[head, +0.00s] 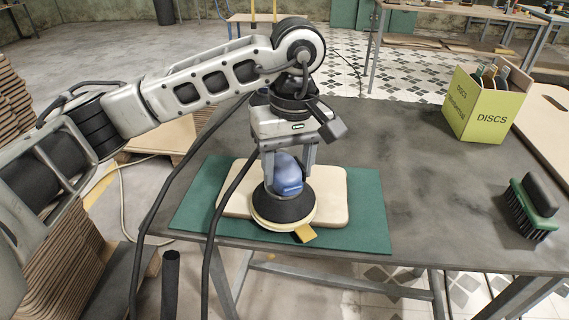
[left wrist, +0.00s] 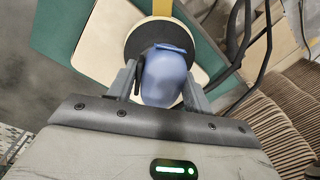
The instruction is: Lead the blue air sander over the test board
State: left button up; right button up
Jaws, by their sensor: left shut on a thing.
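The blue air sander (head: 287,177) stands upright on the pale test board (head: 331,195), its round dark pad over the board's front part. A yellow tab (head: 305,233) sticks out at its front lower edge. My left gripper (head: 288,172) comes down from above and is shut on the sander's blue body. In the left wrist view the sander (left wrist: 166,76) sits between the two fingers (left wrist: 163,85), with the board (left wrist: 108,40) beneath. The board lies on a green mat (head: 366,212). The pad hides part of the board. My right gripper is not in view.
A yellow-green DISCS box (head: 487,110) stands at the back right of the grey table (head: 420,170). A brush (head: 533,207) with a green body lies at the right. Black hoses hang along my left arm. Stacked curved boards (head: 65,250) stand at the left. The table between mat and brush is clear.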

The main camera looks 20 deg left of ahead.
pick_arm(q)
jog(key=shift+w+d, duration=0.2)
jog(key=shift+d, duration=0.5)
jog(key=shift+w+d, duration=0.15)
jog(key=shift+d, duration=0.55)
jog(key=shift+d, duration=0.1)
jog(key=shift+w+d+b, duration=0.2)
jog(key=shift+d, duration=0.55)
jog(key=shift+w+d+b, duration=0.15)
jog(key=shift+w+d, duration=0.05)
jog(key=shift+d, duration=0.5)
jog(key=shift+w+d+f, duration=0.1)
jog(key=shift+w+d, duration=0.05)
jog(key=shift+d, duration=0.6)
jog(key=shift+w+d+f, duration=0.1)
jog(key=shift+w+d, duration=0.05)
jog(key=shift+d, duration=0.6)
jog(key=shift+w+b, duration=0.1)
jog(key=shift+b, duration=0.2)
